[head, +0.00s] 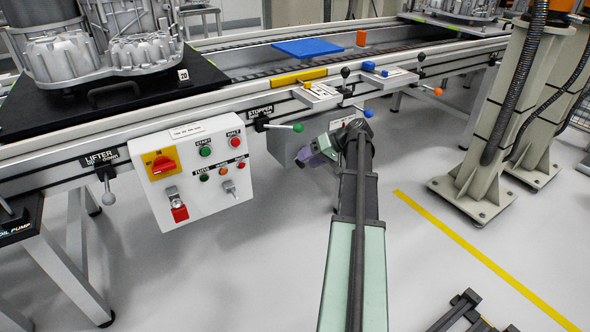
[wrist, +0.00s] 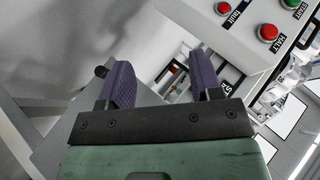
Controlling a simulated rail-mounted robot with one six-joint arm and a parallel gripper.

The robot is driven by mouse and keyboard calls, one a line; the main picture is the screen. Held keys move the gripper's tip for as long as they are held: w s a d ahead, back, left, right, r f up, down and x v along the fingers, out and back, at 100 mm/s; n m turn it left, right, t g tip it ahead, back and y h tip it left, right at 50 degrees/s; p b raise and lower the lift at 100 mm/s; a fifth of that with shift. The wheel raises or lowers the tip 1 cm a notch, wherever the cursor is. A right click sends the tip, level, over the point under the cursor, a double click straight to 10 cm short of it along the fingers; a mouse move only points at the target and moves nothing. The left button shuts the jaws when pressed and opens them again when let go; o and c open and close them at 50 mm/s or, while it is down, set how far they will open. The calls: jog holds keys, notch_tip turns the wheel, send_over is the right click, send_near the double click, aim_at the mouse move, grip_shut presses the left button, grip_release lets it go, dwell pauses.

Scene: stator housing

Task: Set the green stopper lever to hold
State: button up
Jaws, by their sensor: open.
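The green stopper lever (head: 297,128) sticks out to the right from a black pivot on the rail's front, beside the STOPPER label (head: 260,110). Its green knob points to the right in the head view. My gripper (head: 305,157) is below and slightly right of the knob, apart from it. Its purple fingers are partly hidden behind my arm. In the wrist view the two purple fingers (wrist: 160,75) are spread with nothing between them. I cannot make out the green lever there; part of a label starting "ST" (wrist: 228,88) shows beside the right finger.
A white control box (head: 205,170) with buttons and a red rotary switch hangs left of my gripper. A blue-knobbed lever (head: 368,112) and an orange-knobbed lever (head: 438,91) stick out farther right. A lifter lever (head: 108,190) is at the left. The floor below is clear.

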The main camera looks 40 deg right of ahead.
jog(key=d+f+n+t+y+b, duration=0.1)
jog(key=d+f+n+t+b, duration=0.15)
jog(key=d, duration=0.65)
jog(key=n+t+y+p, duration=0.2)
jog(key=n+t+y, duration=0.15)
jog(key=n, duration=0.35)
send_near(295, 126)
jog(key=x, duration=0.6)
jog(key=f+x, duration=0.1)
jog(key=x, duration=0.3)
jog(key=shift+w+d, duration=0.2)
jog(key=shift+m, duration=0.25)
grip_shut()
